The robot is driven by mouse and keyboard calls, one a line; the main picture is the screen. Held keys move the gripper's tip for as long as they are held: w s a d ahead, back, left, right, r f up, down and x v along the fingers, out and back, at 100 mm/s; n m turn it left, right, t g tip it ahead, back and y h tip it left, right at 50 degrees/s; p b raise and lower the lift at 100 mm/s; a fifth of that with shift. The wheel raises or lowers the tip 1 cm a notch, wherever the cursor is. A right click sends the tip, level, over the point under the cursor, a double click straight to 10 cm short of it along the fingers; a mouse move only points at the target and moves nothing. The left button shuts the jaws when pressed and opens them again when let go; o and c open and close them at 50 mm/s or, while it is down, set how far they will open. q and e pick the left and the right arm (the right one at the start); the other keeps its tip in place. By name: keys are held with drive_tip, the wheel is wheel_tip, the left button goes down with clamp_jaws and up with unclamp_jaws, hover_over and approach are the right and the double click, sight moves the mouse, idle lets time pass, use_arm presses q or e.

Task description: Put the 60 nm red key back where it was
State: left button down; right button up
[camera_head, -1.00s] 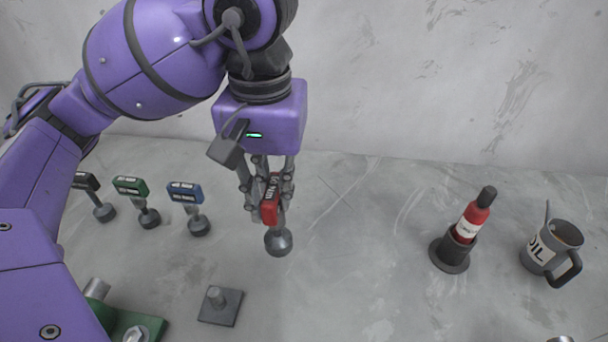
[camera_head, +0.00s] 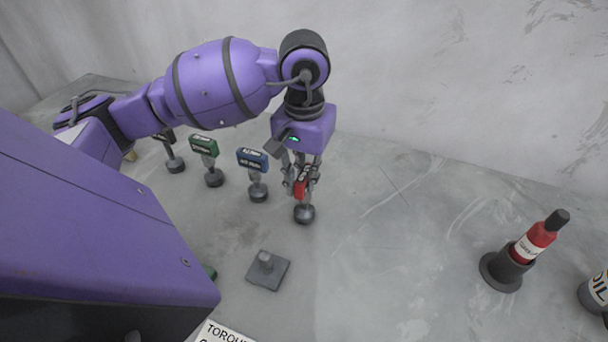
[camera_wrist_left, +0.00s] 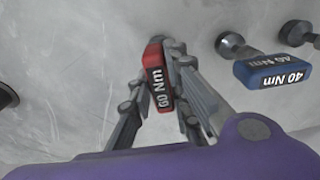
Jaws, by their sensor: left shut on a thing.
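The red 60 Nm key (camera_head: 300,189) is between the fingers of my left gripper (camera_head: 302,180), which is shut on it. Its dark round base (camera_head: 304,214) is at or close to the grey surface; I cannot tell if it touches. The label "60 Nm" shows on the red key in the left wrist view (camera_wrist_left: 157,80). The key stands roughly upright, at the right end of a row with the blue 40 Nm key (camera_head: 252,160), a green key (camera_head: 204,146) and a black key (camera_head: 165,138). The blue key also shows in the left wrist view (camera_wrist_left: 275,71). My right gripper is not in view.
A red bottle (camera_head: 535,241) stands in a dark holder (camera_head: 503,271) at right, beside an oil mug (camera_head: 597,291). A wall rises behind. The surface between the red key and the bottle is clear.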

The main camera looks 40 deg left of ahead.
use_arm(q)
drive_tip(key=shift+f, duration=0.35)
drive_tip(key=c, duration=1.6)
unclamp_jaws()
drive_tip(key=shift+c, duration=0.2)
drive_tip(key=shift+r, duration=0.1)
wheel_tip(320, 180, up, 12)
drive_tip(key=shift+r+b, duration=0.15)
drive_tip(key=shift+b, duration=0.2)
